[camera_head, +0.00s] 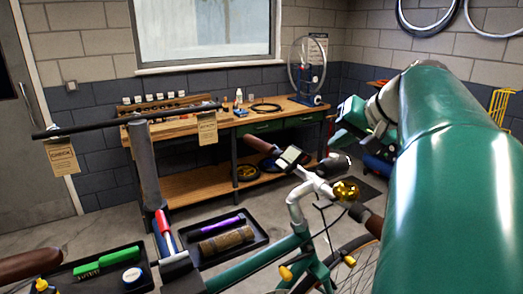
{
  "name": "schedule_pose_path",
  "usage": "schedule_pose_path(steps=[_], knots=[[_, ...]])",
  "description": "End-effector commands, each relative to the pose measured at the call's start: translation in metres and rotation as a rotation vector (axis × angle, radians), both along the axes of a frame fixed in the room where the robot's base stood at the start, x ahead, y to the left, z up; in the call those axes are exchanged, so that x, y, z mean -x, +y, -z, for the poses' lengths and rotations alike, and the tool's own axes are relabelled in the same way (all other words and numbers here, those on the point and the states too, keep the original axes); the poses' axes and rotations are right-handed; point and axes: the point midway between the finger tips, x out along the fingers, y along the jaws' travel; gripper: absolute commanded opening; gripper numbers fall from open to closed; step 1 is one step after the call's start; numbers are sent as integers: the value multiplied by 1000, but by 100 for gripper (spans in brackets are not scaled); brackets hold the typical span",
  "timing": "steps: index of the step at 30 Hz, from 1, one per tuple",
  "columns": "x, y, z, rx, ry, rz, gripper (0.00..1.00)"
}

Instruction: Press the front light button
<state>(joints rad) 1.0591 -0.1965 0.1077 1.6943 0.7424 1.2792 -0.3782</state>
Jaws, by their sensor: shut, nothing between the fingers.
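The bicycle handlebar stands at the lower middle. A dark rounded part that looks like the front light (334,164) sits at its front, just right of a small screen device (291,157). A button on it is too small to make out. A gold bell (345,190) is just below it. My green arm comes in from the right, and my gripper (336,143) is at its far end, just above the front light in the picture. The gripper is shut and empty. Its fingertips are small and dark, and I cannot tell whether they touch the light.
A wooden workbench (172,126) with tools and a wheel stand (307,70) is along the back wall. A repair-stand bar (128,120) with paper tags is at left. Black trays (255,228) with tools are in front. Brown handlebar grips (262,146) flank the handlebar.

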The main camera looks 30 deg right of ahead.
Motion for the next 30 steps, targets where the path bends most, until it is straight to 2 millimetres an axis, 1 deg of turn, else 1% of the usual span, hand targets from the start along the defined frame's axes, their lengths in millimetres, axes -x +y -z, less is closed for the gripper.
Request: schedule_pose_path(steps=[8, 16, 30], knots=[[0, 0, 1, 0, 0, 0, 0], [0, 1, 9, 0, 0, -2, 0], [0, 0, 10, 0, 0, 0, 0]])
